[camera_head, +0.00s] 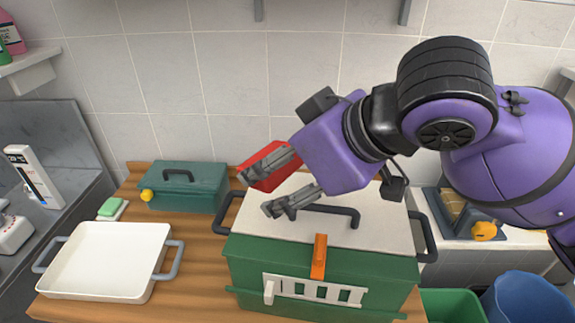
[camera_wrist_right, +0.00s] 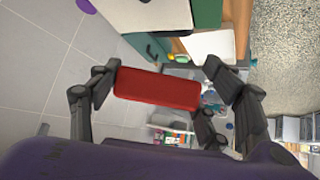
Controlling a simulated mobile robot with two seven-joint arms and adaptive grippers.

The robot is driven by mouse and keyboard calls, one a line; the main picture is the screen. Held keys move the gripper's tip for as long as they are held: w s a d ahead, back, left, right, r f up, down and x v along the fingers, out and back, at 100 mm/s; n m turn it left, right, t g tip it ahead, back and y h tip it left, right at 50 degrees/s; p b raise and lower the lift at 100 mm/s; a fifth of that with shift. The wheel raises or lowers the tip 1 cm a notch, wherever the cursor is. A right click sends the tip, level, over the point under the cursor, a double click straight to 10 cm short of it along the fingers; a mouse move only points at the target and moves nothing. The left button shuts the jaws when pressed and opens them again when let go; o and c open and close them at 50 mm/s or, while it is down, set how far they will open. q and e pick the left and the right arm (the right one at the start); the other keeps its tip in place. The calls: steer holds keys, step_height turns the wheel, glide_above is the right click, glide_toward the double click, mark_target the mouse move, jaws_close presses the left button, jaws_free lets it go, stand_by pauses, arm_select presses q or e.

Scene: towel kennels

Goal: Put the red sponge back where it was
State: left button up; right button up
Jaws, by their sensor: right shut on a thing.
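The red sponge (camera_head: 282,158) is a flat red block, partly hidden behind a finger of my right gripper (camera_head: 263,190) in the head view. In the wrist view the red sponge (camera_wrist_right: 157,88) lies across between the fingers of my right gripper, which is shut on it. The gripper holds it above the back left of the large green box (camera_head: 250,262), whose white lid (camera_head: 380,222) is down. An orange latch (camera_head: 319,256) shows on its front. My left gripper is not in view.
A white tray (camera_head: 108,258) with grey handles stands left on the wooden counter. Behind it are a green sponge (camera_head: 110,206) on a white holder and a small teal box (camera_head: 190,195) with a yellow knob. Green (camera_head: 450,303) and blue (camera_head: 528,300) bins stand lower right.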

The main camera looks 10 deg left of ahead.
steer(key=w+d+f+m+t+h, duration=0.1)
steer(key=w+d+m, duration=0.4)
steer(key=d, duration=0.6)
steer(key=w+d+f+m+t+h, duration=0.2)
steer(key=w+d+m+h, duration=0.4)
steer(key=w+d, duration=0.3)
steer(key=d, duration=0.2)
steer(key=shift+w+d+t, duration=0.3)
steer(key=shift+t, duration=0.1)
